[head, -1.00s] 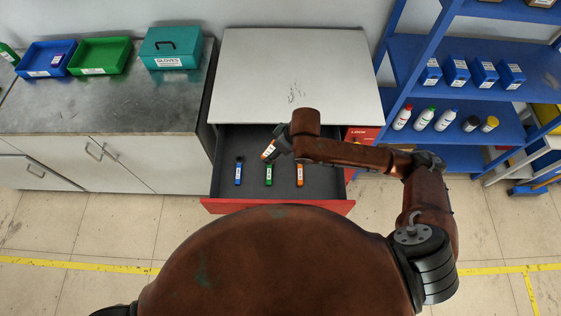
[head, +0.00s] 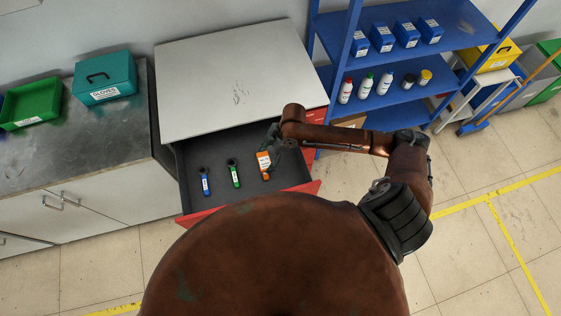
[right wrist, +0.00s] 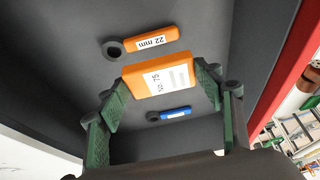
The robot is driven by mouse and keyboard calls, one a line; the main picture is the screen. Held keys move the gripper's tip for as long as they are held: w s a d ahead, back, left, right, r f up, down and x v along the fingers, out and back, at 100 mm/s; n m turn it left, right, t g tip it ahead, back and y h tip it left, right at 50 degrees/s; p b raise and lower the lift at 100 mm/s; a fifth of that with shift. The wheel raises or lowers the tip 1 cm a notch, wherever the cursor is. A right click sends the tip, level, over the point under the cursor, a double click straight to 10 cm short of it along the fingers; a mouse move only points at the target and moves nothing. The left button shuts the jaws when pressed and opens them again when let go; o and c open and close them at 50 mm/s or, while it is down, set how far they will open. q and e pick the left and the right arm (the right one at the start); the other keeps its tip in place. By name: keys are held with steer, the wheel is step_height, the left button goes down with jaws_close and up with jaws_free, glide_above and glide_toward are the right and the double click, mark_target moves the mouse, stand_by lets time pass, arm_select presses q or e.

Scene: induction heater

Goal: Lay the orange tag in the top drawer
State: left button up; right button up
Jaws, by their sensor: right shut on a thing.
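My right gripper (head: 270,147) is shut on the orange tag (head: 263,159) and holds it over the open top drawer (head: 217,156). In the right wrist view, the orange tag (right wrist: 143,83) has a white label reading "No. 75" and sits between the green fingers of my right gripper (right wrist: 163,87). The drawer's dark floor shows below it. An orange-handled tool marked "22 mm" (right wrist: 150,40) lies there, apart from the tag. My left gripper is in neither view now.
A blue-handled tool (head: 205,186) and a green-handled tool (head: 235,177) also lie in the drawer. The grey cabinet top (head: 225,75) is just behind it. A blue shelf (head: 372,101) with bottles and boxes stands at the right.

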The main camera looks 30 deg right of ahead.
glide_above(279, 167)
steer(key=d, duration=0.1)
step_height(279, 167, down, 6)
steer(key=shift+s, duration=0.1)
steer(key=shift+d+f+p, duration=0.15)
steer(key=shift+f, duration=0.8)
steer(key=shift+d+f+p, duration=0.15)
steer(key=shift+f, duration=0.8)
steer(key=shift+s, duration=0.1)
steer(key=o, duration=0.5)
steer(key=shift+c, duration=0.2)
steer(key=o, duration=0.5)
steer(key=v, duration=1.2)
